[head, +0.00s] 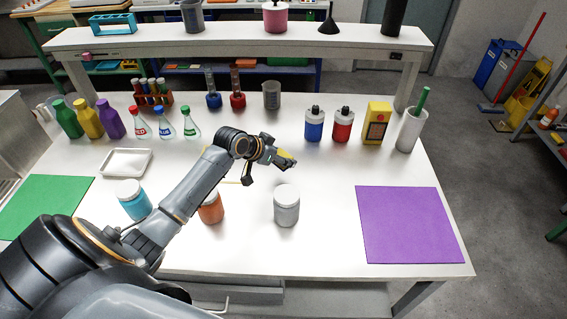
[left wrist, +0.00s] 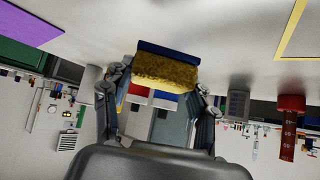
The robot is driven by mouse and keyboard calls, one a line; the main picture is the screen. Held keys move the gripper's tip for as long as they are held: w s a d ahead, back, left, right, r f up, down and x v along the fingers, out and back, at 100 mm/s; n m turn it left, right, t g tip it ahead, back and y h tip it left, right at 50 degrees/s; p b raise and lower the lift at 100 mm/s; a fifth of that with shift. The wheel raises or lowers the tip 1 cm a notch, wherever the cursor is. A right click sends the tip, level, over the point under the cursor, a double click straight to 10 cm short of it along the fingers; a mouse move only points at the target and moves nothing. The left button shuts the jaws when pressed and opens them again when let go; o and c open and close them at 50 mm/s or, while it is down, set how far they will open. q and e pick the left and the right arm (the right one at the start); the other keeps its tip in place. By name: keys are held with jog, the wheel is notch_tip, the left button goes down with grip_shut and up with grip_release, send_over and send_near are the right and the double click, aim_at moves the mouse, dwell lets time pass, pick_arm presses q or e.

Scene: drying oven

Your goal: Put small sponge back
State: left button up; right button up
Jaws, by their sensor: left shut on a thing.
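The small sponge (left wrist: 167,70), yellow and rough with a blue layer, sits between the fingers of my left gripper (left wrist: 160,84) in the left wrist view. In the head view the left gripper (head: 280,158) is shut on the sponge (head: 286,162) over the middle of the white table, and only part of the sponge shows. A yellow outline (left wrist: 290,30) on the table shows in the left wrist view. My right gripper is not in view.
A grey-white jar (head: 286,207) stands in front of the gripper, with an orange jar (head: 211,210) and a blue jar (head: 134,203) to its left. A purple mat (head: 410,225) lies at right. Bottles and flasks line the back. The table between gripper and purple mat is clear.

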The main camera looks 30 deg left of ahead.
pick_arm(q)
jog(key=shift+w+a+f, duration=0.25)
jog(key=shift+w+f, duration=0.5)
jog(key=shift+f, duration=0.25)
notch_tip(320, 180, down, 2)
jog(key=shift+f+p, duration=0.1)
jog(key=shift+p, duration=0.3)
jog(key=shift+f, duration=0.45)
jog(key=shift+f, duration=0.1)
jog(key=o, duration=1)
